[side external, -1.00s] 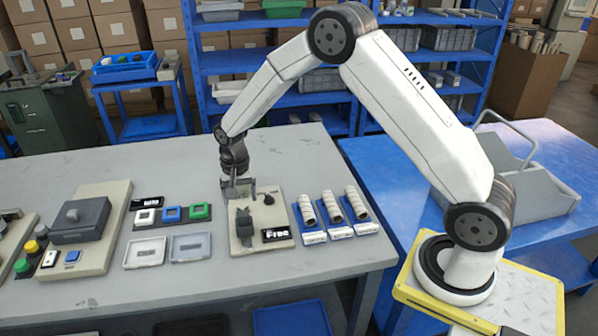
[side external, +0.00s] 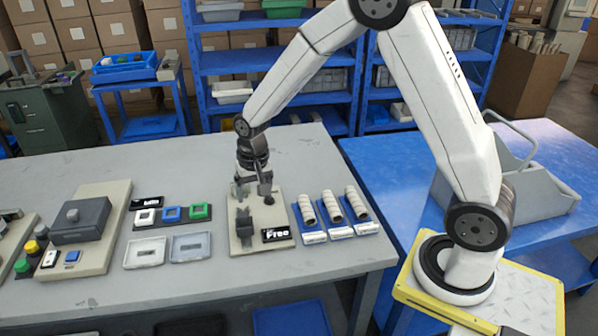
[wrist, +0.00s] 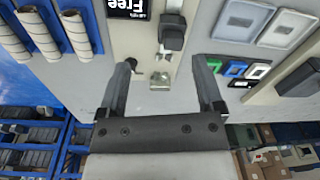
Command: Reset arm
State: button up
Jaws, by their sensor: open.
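My gripper (side external: 254,190) is above the far part of the beige fixture plate (side external: 246,247) on the grey table. In the wrist view my gripper (wrist: 165,75) has its two fingers well apart, with nothing between them. The plate carries a dark clamp-like block (side external: 243,224), a small dark knob (side external: 269,199) and a black label reading "Free" (side external: 276,235). In the wrist view the dark block (wrist: 172,35) and a small pale metallic piece (wrist: 160,80) lie beyond and below the fingers.
Several pale rolls (side external: 332,206) lie in blue holders right of the plate. Two shallow trays (side external: 190,247) and coloured square frames (side external: 172,213) lie left, then a grey box device (side external: 80,220). The table's back (side external: 100,170) is clear.

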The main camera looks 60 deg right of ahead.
jog(key=s+r+n+t, duration=0.1)
jog(key=s+n, duration=0.2)
jog(key=s, duration=0.4)
jog(key=s+r+n, duration=0.2)
jog(key=s+n, duration=0.1)
jog(key=s, duration=0.5)
jog(key=shift+s+a+r+t, duration=0.25)
jog(key=shift+s+a+t, duration=0.05)
jog(key=shift+a+t, duration=0.15)
